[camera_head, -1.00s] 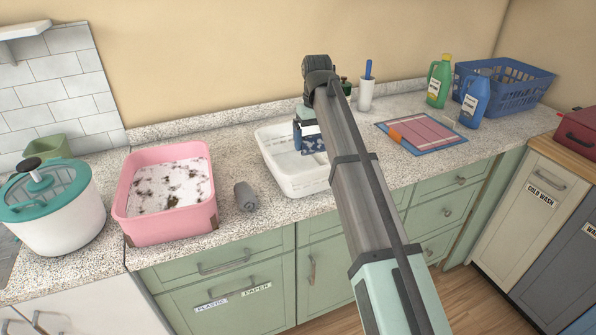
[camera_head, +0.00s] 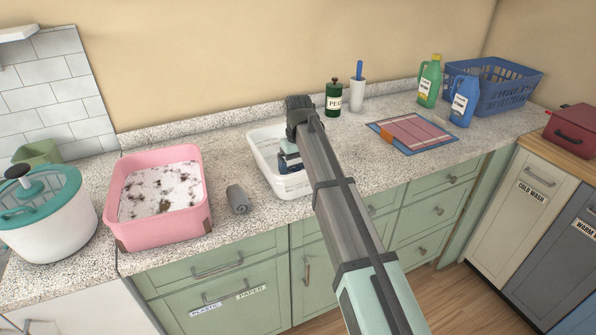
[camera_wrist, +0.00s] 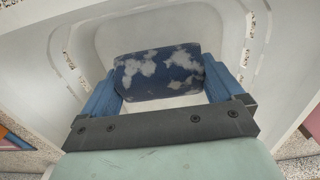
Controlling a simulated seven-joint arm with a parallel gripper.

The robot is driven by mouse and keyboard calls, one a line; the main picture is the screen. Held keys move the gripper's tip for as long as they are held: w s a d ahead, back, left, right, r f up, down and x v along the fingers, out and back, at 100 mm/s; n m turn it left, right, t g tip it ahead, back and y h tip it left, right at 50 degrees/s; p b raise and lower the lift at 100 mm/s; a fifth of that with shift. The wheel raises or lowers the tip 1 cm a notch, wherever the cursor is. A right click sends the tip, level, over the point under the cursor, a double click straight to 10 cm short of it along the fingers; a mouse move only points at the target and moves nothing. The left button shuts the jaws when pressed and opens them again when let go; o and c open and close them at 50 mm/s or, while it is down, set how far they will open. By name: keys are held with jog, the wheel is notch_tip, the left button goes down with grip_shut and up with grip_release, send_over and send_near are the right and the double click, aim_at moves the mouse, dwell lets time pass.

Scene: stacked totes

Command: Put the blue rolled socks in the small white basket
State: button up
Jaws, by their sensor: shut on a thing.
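The blue rolled socks (camera_wrist: 158,74), dark blue with pale patches, sit between the two blue fingers of my gripper (camera_wrist: 160,85) in the wrist view. My gripper is shut on them. The white basket (camera_wrist: 215,25) surrounds them in that view, and the socks are down inside its walls. In the head view my gripper (camera_head: 289,160) is inside the small white basket (camera_head: 262,150), and my arm covers the basket's right part. The socks are mostly hidden there. I cannot tell whether they touch the basket floor.
A grey rolled item (camera_head: 239,198) lies left of the basket, beside a pink tub (camera_head: 158,238) of speckled white contents. A green jar (camera_head: 334,102) and white holder (camera_head: 357,95) stand behind.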

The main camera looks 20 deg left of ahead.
aim_at(298, 165)
jog(key=shift+f, duration=0.45)
jog(key=shift+f, duration=0.1)
jog(key=o, duration=0.7)
notch_tip(298, 165, up, 12)
jog(key=shift+r, duration=0.1)
